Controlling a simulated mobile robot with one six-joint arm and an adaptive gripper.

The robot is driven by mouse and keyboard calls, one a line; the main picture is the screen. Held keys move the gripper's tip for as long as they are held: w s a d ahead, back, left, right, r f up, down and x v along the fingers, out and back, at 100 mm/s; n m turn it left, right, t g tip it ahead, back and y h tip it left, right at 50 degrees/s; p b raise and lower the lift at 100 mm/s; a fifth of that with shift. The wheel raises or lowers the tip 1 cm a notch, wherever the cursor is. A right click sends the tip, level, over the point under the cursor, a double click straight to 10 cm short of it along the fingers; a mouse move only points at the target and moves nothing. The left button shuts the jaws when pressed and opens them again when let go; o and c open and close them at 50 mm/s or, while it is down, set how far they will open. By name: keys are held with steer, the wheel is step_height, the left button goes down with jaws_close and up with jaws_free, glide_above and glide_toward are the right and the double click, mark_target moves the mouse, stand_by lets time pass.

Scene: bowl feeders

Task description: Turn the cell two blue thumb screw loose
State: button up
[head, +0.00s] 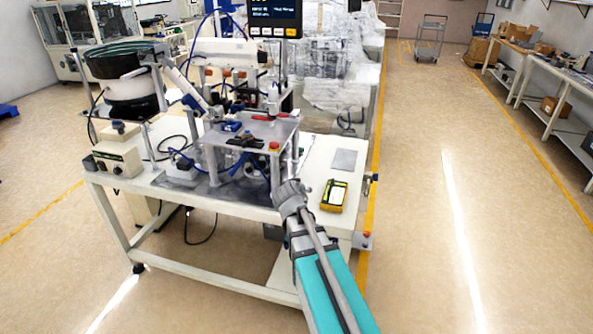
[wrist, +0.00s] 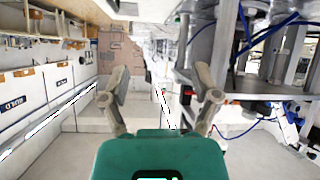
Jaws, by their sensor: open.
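I cannot make out the blue thumb screw with certainty. In the head view a small blue part (head: 232,127) sits on the raised metal plate (head: 284,128) of the bowl feeder cell. In the wrist view blue fittings (wrist: 281,115) show at the right among the cell's metal posts. My gripper (wrist: 162,95) is open, with its two fingers spread apart and nothing between them. In the head view the end of my arm (head: 290,195) is at the front edge of the cell's table, right of its middle. My arm hides part of the table there.
The white table (head: 200,190) carries a black bowl feeder (head: 125,60), a control box (head: 118,155) and a yellow handheld device (head: 334,195). A display (head: 274,12) stands above. Blue hoses and cables hang around the cell. The floor (head: 455,220) to the right is free.

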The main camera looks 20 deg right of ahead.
steer(key=s+a+f+n+g+y, duration=0.1)
steer(key=s+a+f+g+y, duration=0.1)
steer(key=s, duration=0.5)
steer(key=s+a+f+n+g+y, duration=0.2)
steer(key=s+a+f+g, duration=0.2)
steer(key=s+a, duration=0.2)
steer(key=s+a+f+n+g+y, duration=0.1)
steer(key=s+a+f+g+y, duration=0.1)
steer(key=s+a+g, duration=0.2)
steer(key=s+a, duration=0.1)
steer(key=s, duration=0.2)
steer(key=shift+s+f+n, duration=0.35)
steer(key=shift+f+n, duration=0.05)
steer(key=shift+d, duration=0.1)
